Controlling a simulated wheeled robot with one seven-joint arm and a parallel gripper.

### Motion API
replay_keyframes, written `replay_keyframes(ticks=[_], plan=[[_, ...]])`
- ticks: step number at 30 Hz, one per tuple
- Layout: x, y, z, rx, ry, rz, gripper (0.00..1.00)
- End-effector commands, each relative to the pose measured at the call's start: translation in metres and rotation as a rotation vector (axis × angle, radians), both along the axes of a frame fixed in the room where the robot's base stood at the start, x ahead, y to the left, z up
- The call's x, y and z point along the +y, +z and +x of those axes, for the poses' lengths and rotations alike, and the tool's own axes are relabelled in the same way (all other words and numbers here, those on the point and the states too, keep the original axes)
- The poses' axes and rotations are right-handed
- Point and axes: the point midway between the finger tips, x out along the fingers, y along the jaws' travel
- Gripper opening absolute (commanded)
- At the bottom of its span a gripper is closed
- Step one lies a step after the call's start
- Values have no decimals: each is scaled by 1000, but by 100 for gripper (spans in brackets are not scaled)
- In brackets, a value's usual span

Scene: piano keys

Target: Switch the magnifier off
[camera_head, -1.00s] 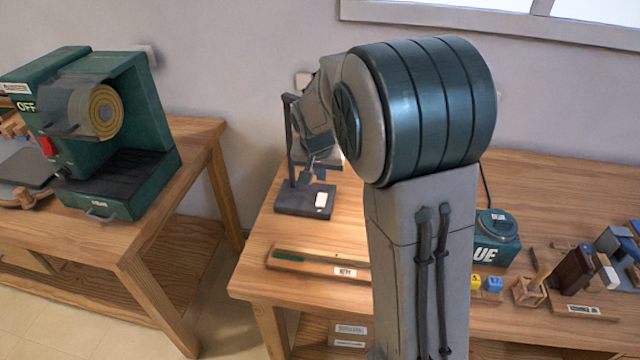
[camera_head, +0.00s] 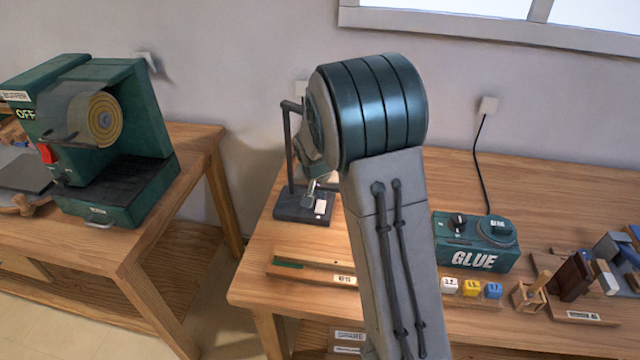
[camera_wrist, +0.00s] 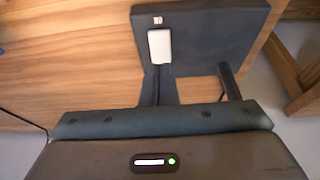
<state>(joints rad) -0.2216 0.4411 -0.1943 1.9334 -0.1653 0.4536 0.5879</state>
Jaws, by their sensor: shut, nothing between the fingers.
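The magnifier (camera_head: 289,206) stands at the left end of the right-hand table, with a dark base and a thin upright post; its upper part is mostly hidden behind my arm. A white switch (camera_head: 320,207) sits on its base. In the wrist view the base (camera_wrist: 205,45) fills the top, with the white switch (camera_wrist: 159,46) near its left side and a small label above it. My gripper (camera_head: 309,201) is shut and empty, low over the base beside the switch. In the wrist view its fingertips (camera_wrist: 157,72) lie just below the switch; I cannot tell whether they touch it.
A long wooden key piece (camera_head: 300,267) lies in front of the magnifier. A green glue box (camera_head: 475,242), small coloured blocks (camera_head: 470,287) and wooden parts stand to the right. A green buffer machine (camera_head: 110,190) stands on the left table, across a gap.

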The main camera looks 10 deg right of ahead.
Motion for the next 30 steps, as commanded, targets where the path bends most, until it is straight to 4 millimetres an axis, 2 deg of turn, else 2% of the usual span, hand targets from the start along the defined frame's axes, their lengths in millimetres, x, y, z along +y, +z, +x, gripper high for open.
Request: replay_keyframes(ticks=[3, 9, 30], plan=[[-2, -13, 5, 1, -1, 0, 0], [-3, -22, 8, -1, -1, 0, 0], [-5, -27, 10, 61, -3, 20, 0]])
